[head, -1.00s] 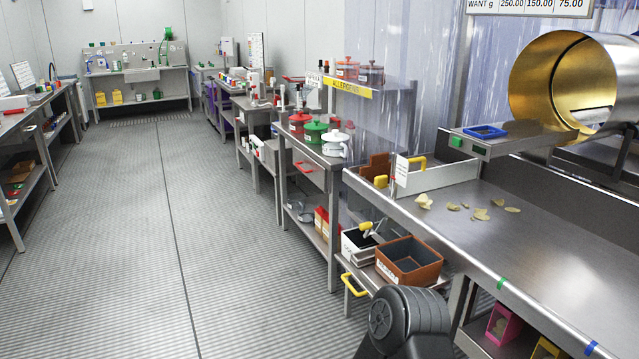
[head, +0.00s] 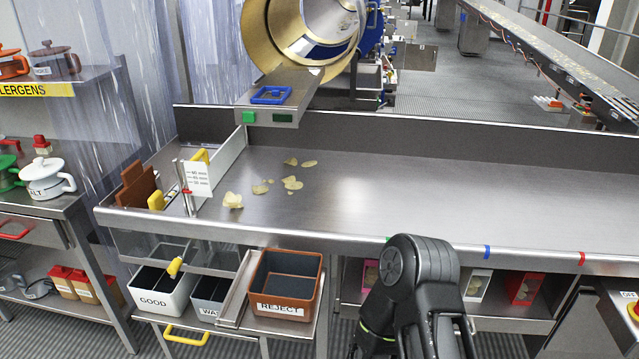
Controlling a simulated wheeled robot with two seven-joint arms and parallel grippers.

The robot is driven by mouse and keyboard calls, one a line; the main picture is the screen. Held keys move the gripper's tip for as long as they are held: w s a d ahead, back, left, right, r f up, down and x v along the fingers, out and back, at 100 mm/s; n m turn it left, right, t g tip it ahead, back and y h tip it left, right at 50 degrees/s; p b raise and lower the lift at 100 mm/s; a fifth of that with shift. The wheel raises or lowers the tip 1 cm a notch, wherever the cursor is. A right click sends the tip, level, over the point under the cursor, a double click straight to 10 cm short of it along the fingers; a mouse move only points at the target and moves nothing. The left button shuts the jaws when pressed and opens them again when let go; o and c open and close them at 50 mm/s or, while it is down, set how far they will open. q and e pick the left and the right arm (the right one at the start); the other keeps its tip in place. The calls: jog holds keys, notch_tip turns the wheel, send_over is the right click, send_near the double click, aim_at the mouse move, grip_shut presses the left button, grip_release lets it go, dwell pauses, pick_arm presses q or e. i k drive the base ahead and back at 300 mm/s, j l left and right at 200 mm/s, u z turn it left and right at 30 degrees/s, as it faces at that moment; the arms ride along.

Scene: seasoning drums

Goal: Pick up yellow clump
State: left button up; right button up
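Several pale yellow chip-like pieces lie on the steel table (head: 420,195), towards its left end. The largest, a yellow clump (head: 233,200), lies nearest the front edge of the group and looks like pieces bunched together. Another small bunch (head: 292,183) lies to its right, and flatter single pieces (head: 309,164) lie around it. I cannot tell for sure which bunch is the task's clump. Part of my dark arm shows at the bottom, in front of the table and well to the right of the pieces. Neither gripper is in view.
Below the table's left end stand a white GOOD bin (head: 160,292) and a brown REJECT bin (head: 285,287). A low divider with a small sign (head: 197,179) stands left of the pieces. A shelf with a blue tray (head: 271,95) overhangs behind. The table's right side is clear.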

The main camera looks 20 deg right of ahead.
aim_at(230, 201)
jog(key=i+j+z, duration=0.2)
jog(key=z, duration=0.2)
jog(key=i+j+z, duration=0.1)
jog(key=j+z, duration=0.35)
jog(key=i+j+z, duration=0.1)
jog(key=j+z, duration=0.6)
jog(key=z, duration=0.15)
jog(key=j+z, duration=0.85)
jog(key=k+l, duration=0.05)
jog(key=l, duration=0.05)
